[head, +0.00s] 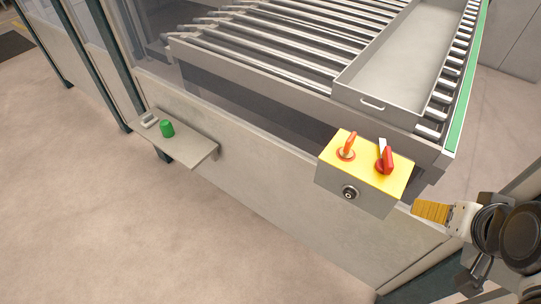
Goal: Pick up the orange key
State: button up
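The orange key (347,146) stands upright in the yellow top of a control box (346,192), towards the left of that top. A red rotary switch (386,160) sits to its right on the same top. My gripper (417,209) is at the right of the head view, with orange-yellow ribbed fingers pointing left. It is apart from the key, to the right of and below it in the picture, beside the box's right side. The fingers overlap from this angle, so I cannot tell whether they are open or shut. Nothing clearly shows between them.
A round key lock (350,192) is on the box's front face. A grey shelf (192,145) at left holds a green cylinder (167,129) and a small grey ring-like part (149,120). A roller conveyor with a metal tray (376,108) lies behind the box. Floor at front left is clear.

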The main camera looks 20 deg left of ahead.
aim_at(346, 153)
jog(key=u, duration=0.8)
jog(key=l+z, duration=0.1)
jog(key=z, duration=0.75)
jog(key=i+l+z, duration=0.1)
jog(key=z, duration=0.35)
jog(key=l+z, duration=0.1)
jog(key=z, duration=0.3)
jog(key=u, duration=1.95)
jog(key=i+l+z, duration=0.1)
jog(key=z, duration=0.25)
jog(key=i+l+z, duration=0.1)
jog(key=l+z, duration=0.3)
